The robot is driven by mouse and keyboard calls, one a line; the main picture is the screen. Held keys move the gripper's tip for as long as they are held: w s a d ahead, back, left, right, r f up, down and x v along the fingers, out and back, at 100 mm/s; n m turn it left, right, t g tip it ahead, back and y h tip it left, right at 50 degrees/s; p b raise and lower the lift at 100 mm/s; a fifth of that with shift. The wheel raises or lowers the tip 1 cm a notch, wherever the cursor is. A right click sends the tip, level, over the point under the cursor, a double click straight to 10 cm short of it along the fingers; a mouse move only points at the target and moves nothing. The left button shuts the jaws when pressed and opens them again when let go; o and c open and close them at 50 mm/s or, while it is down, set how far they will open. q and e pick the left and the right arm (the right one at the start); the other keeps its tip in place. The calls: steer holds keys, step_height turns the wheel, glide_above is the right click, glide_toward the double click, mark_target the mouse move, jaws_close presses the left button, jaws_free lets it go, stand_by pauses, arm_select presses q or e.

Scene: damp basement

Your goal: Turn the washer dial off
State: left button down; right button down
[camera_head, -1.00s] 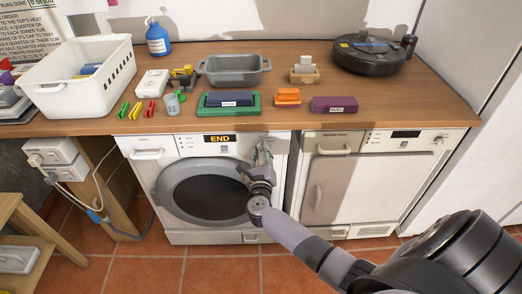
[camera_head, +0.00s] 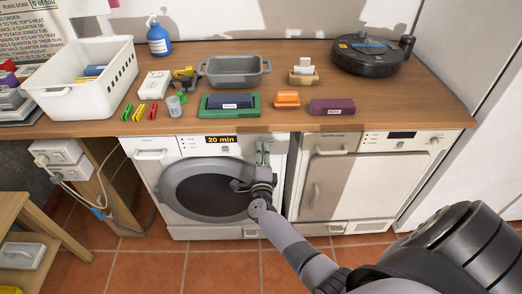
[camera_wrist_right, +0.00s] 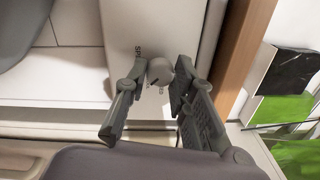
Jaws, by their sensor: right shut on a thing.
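The washer (camera_head: 165,225) is the white front-loader left of centre under the wooden counter, with a dark round door (camera_head: 203,190). Its display (camera_head: 221,140) reads "20 min". The washer dial (camera_wrist_right: 160,72) is a small round pale knob in the right wrist view, with the panel's lettering beside it. My left gripper is not in view.
A second white appliance (camera_head: 335,190) stands right of the washer. The counter (camera_head: 390,110) above carries a white basket (camera_head: 70,105), a grey bin (camera_head: 235,80), a black robot vacuum (camera_head: 368,62) and several small items. The tiled floor in front is open.

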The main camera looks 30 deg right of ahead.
steer(key=n+y+p, duration=0.1)
steer(key=n+p, duration=0.6)
steer(key=n, duration=2)
steer(key=shift+s+f, duration=0.1)
steer(key=shift+n, duration=0.4)
steer(key=c, duration=1.3)
jaws_free()
steer(key=shift+d, duration=0.1)
steer(key=shift+c, duration=0.2)
